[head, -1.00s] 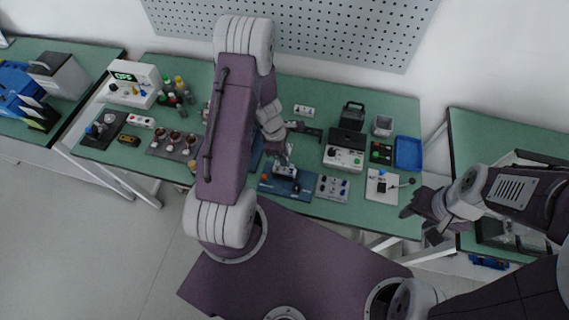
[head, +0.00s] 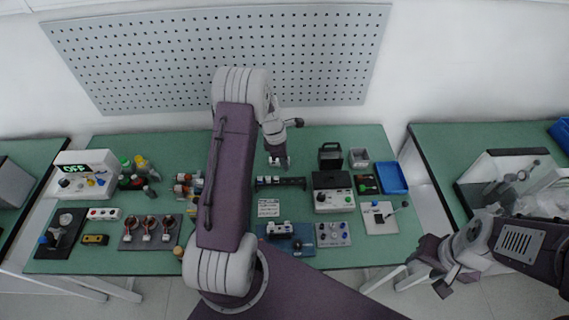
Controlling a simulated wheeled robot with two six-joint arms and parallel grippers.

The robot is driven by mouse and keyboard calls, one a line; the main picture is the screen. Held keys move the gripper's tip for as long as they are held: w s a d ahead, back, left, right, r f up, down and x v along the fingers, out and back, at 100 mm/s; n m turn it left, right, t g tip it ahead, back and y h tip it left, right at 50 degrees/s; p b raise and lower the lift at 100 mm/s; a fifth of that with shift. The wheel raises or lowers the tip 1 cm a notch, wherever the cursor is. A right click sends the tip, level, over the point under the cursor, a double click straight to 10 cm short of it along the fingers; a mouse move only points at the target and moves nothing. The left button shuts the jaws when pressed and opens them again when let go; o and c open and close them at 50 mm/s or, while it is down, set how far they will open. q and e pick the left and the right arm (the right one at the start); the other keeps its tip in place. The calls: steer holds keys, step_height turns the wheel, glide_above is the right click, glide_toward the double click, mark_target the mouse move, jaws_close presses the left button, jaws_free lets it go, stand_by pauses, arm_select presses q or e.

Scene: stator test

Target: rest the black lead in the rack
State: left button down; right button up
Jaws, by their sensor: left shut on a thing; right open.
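My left gripper (head: 278,162) points down over the back middle of the green bench, just behind a black slotted bar that looks like the rack (head: 281,182). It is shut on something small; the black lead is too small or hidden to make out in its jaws. My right gripper (head: 440,274) is open and empty, off the bench's front right corner.
A grey tester (head: 333,200) stands right of the rack, a blue tray (head: 391,178) farther right. A blue board (head: 286,238) with a device and a grey socket panel (head: 332,233) lie in front. A white card (head: 268,208) lies between. My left arm hides part of the bench.

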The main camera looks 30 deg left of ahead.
arm_select(q)
steer(key=f+b, duration=0.2)
steer(key=a+f+b, duration=0.1)
steer(key=f, duration=0.1)
steer(key=shift+s+f+b, duration=0.1)
steer(key=shift+f+b, duration=0.1)
steer(key=shift+b, duration=0.15)
steer(key=shift+d+r+p, duration=0.15)
steer(key=shift+r+p, duration=0.25)
steer(key=shift+r, duration=0.05)
steer(key=shift+d+f, duration=0.15)
steer(key=shift+d, duration=0.05)
steer(key=shift+a+f, duration=0.1)
steer(key=shift+f, duration=0.1)
steer(key=shift+f, duration=0.5)
steer(key=shift+a+f+b, duration=0.1)
steer(key=shift+f+b, duration=0.4)
steer(key=shift+f, duration=0.5)
